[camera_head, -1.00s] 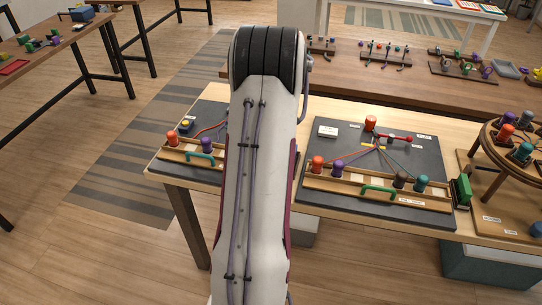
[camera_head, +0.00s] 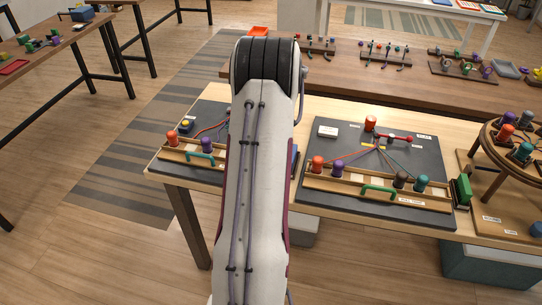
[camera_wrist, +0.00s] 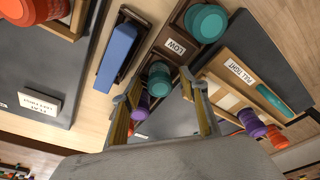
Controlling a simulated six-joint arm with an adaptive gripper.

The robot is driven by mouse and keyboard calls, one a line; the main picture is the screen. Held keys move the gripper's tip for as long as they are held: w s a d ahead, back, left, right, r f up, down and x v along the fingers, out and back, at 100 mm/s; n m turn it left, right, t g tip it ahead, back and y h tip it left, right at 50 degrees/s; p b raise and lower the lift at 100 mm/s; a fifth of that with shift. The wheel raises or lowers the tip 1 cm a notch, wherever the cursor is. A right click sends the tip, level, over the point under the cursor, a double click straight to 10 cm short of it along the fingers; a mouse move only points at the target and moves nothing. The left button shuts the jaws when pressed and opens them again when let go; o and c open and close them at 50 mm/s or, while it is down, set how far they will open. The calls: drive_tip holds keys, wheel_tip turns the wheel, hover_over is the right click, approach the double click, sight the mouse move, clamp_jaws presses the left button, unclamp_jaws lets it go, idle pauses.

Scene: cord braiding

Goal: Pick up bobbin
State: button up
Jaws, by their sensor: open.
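My gripper (camera_wrist: 160,88) is open in the wrist view, with its two fingers spread and nothing held. A teal bobbin (camera_wrist: 158,78) and a purple bobbin (camera_wrist: 140,105) show between the fingers or beyond them; I cannot tell their exact distance. A larger teal bobbin (camera_wrist: 207,23) stands above, near a "LOW" label. In the head view my arm hides the gripper. The left board has an orange bobbin (camera_head: 172,138) and a purple bobbin (camera_head: 207,145).
A blue block (camera_wrist: 118,55) lies left of the fingers in the wrist view. A green handle (camera_head: 378,192) sits at the right board's front rail. A round wooden stand (camera_head: 510,140) holding bobbins is at the right. A second table (camera_head: 340,75) stands behind.

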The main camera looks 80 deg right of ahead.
drive_tip(key=c, duration=1.2)
drive_tip(key=shift+r, duration=0.1)
drive_tip(key=shift+r, duration=4.95)
